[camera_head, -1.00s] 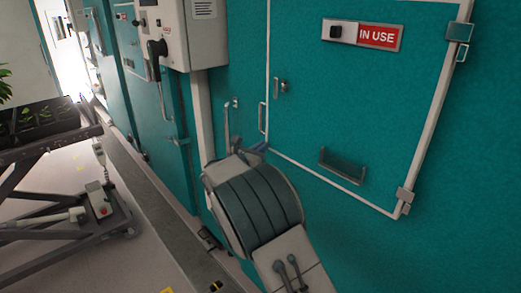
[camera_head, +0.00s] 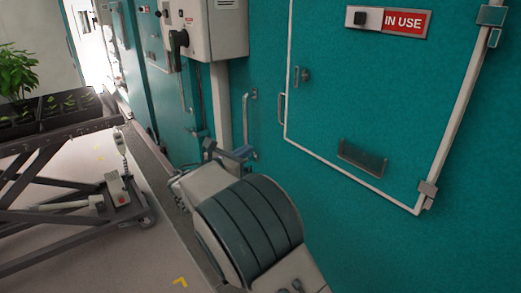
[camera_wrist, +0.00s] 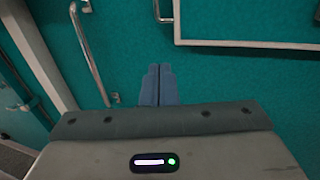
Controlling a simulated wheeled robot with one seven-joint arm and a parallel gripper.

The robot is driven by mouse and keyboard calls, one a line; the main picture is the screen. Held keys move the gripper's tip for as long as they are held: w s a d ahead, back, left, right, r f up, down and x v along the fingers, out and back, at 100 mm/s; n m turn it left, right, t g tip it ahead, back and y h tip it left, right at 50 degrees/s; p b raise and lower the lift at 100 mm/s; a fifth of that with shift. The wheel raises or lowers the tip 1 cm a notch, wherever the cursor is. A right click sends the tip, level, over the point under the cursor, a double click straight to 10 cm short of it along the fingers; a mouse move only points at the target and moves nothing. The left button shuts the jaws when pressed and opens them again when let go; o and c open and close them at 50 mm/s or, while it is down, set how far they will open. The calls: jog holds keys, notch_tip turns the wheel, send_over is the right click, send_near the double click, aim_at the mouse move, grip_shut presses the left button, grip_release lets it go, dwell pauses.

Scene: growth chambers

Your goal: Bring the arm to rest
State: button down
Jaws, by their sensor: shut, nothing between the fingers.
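My arm (camera_head: 252,222) shows in the head view in front of the teal chamber wall, folded with its dark ribbed joint toward the camera. My gripper (camera_head: 240,153) is partly hidden behind the arm, near the lower left of the chamber door (camera_head: 385,100). In the wrist view the two blue-grey fingers of my gripper (camera_wrist: 158,85) are side by side and touching, with nothing between them. They point toward the teal wall, just right of a long metal handle (camera_wrist: 88,50).
A lift cart (camera_head: 75,165) carrying dark trays and a green plant (camera_head: 17,72) stands on the left. A grey control box with a handset (camera_head: 178,45) juts from the wall. The door has an IN USE sign (camera_head: 403,21) and a small holder (camera_head: 362,158). Some floor between cart and wall is clear.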

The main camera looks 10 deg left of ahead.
jog(key=s+d+m+g, duration=0.2)
jog(key=d+m+g, duration=0.15)
jog(key=d, duration=0.55)
jog(key=s+d+f+m+g, duration=0.1)
jog(key=s+d+m+g, duration=0.3)
jog(key=d, duration=0.6)
jog(key=s+d+m+g, duration=0.1)
jog(key=d+m+g, duration=0.2)
jog(key=d+m, duration=0.45)
jog(key=s+d+f+m+y, duration=0.1)
jog(key=s+d+m+y, duration=0.1)
jog(key=s+m, duration=0.3)
jog(key=s+d+f+m+g+y, duration=0.1)
jog(key=s+d+m, duration=0.4)
jog(key=s, duration=0.6)
jog(key=s+d+f+m+g+y, duration=0.1)
jog(key=s+d+f+m+y, duration=0.1)
jog(key=s+m, duration=0.4)
jog(key=shift+s+d+f+y, duration=0.4)
jog(key=shift+s+d+y, duration=0.35)
jog(key=shift+s+y, duration=0.4)
jog(key=shift+w+g, duration=0.1)
jog(key=shift+g, duration=0.15)
